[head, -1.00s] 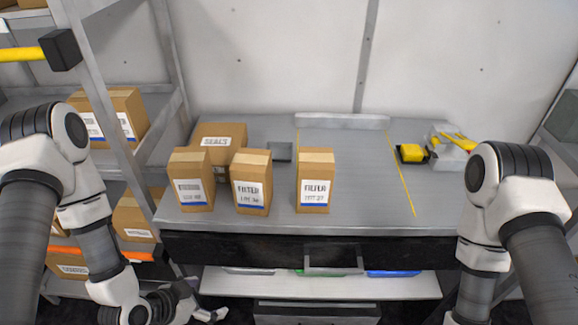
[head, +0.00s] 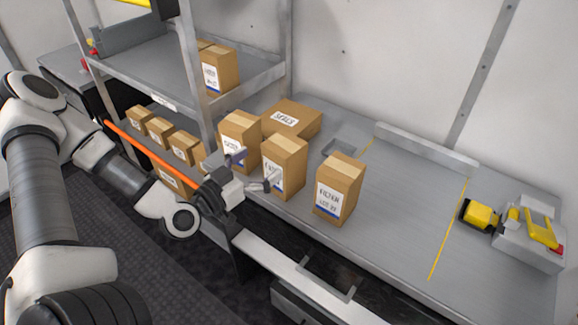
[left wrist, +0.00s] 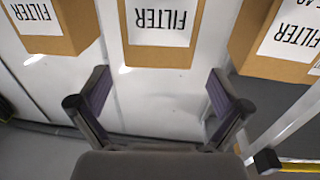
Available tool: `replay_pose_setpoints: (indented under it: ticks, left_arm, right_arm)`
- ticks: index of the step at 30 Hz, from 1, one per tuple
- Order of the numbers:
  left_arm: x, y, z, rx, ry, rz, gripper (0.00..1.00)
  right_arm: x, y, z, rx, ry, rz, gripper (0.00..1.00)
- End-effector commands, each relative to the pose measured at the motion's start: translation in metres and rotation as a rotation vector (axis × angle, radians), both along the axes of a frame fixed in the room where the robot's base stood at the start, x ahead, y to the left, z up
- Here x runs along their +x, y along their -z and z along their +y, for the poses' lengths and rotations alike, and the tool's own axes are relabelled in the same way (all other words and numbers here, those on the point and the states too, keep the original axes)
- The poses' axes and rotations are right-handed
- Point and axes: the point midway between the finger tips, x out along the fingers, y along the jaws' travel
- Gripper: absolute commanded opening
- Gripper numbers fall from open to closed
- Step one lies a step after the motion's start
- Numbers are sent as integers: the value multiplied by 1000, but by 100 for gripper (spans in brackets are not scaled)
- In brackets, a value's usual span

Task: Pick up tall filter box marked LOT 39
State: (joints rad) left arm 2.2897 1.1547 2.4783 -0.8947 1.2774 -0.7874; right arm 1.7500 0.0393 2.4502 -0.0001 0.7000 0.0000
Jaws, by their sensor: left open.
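Three tall brown filter boxes stand upright in a row on the grey bench: a left one (head: 241,128), a middle one (head: 286,150) and a right one (head: 340,190). Their white labels read FILTER; the lot numbers are too blurred or covered to be sure which is LOT 39. My left gripper (head: 250,172) is open and empty, in front of the left and middle boxes and covering part of their labels. In the left wrist view one box (left wrist: 163,52) is centred ahead of the open fingers (left wrist: 158,97), apart from them. My right gripper is out of view.
A wider SEALS box (head: 293,119) lies behind the row. The shelf rack (head: 140,75) with more boxes and an orange rail (head: 150,145) is at the left. A yellow-and-grey device (head: 530,235) sits far right.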

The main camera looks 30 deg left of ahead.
Motion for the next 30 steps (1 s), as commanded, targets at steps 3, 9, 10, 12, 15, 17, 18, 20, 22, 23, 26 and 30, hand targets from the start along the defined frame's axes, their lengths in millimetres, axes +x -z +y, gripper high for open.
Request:
replay_pose_setpoints:
  ticks: [3,9,10,12,15,17,18,20,22,23,26,30]
  left_arm:
    - [11,1,-3,8,7,-5,100]
    - [28,-1,-6,8,7,-3,100]
    - [30,-1,-6,8,7,-3,100]
    - [38,-1,-8,9,7,-4,100]
    - [54,-2,-10,12,9,-3,100]
    - [63,-2,-11,11,9,-3,100]
    - [68,-2,-12,10,8,-2,100]
    - [74,-2,-13,8,7,-2,100]
    - [77,-2,-13,5,5,-3,100]
    - [77,-2,-13,5,5,-3,100]
    - [77,-2,-13,4,4,-3,100]
    - [77,-2,-13,4,4,-3,68]
  right_arm:
    - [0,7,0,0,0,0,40]
    - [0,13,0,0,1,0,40]
    - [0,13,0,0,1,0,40]
    - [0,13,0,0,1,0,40]
    - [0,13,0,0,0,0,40]
    - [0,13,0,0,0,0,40]
    - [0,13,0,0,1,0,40]
    - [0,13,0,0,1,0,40]
    - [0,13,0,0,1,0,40]
    - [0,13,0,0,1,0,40]
    - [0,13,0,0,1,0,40]
    - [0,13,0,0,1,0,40]
